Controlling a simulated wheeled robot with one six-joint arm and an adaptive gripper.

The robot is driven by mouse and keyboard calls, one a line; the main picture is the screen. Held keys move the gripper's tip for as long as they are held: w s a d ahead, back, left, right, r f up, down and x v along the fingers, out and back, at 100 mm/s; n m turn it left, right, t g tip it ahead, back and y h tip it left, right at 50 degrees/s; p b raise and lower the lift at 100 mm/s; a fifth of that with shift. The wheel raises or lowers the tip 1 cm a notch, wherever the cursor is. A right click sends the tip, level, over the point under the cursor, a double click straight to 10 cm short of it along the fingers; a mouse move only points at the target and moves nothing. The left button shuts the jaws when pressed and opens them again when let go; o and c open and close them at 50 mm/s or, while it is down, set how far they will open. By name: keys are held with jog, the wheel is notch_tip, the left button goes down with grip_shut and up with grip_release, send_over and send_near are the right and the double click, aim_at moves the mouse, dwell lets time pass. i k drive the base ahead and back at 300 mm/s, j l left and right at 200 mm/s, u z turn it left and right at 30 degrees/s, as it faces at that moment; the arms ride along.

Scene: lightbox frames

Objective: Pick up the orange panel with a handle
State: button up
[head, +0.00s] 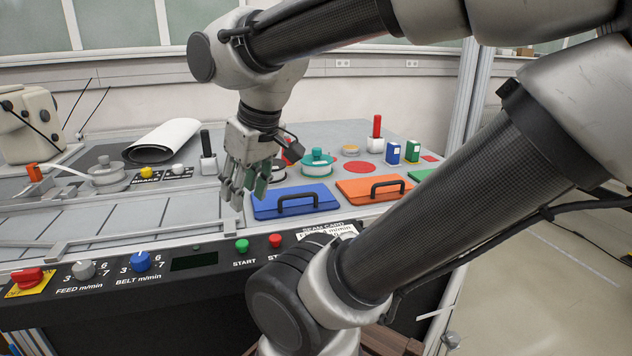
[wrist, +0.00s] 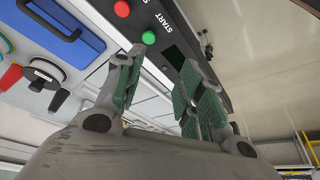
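The orange panel (head: 362,190) lies flat on the machine table, right of centre in the head view. It has a black bar handle (head: 388,187) on top. My gripper (head: 243,197) hangs with its fingers pointing down, left of the blue panel and well left of the orange panel. In the wrist view the green-padded fingers of my gripper (wrist: 160,95) stand apart with nothing between them. The orange panel does not show in the wrist view.
A blue panel (head: 270,207) with a similar handle lies between my gripper and the orange panel. The control strip with buttons (head: 242,246) runs along the front. A red-handled block (head: 376,140) stands behind.

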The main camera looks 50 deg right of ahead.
aim_at(358, 192)
jog(key=z, duration=1.9)
jog(key=l+z, duration=0.25)
jog(key=z, duration=0.2)
jog(key=k, duration=0.05)
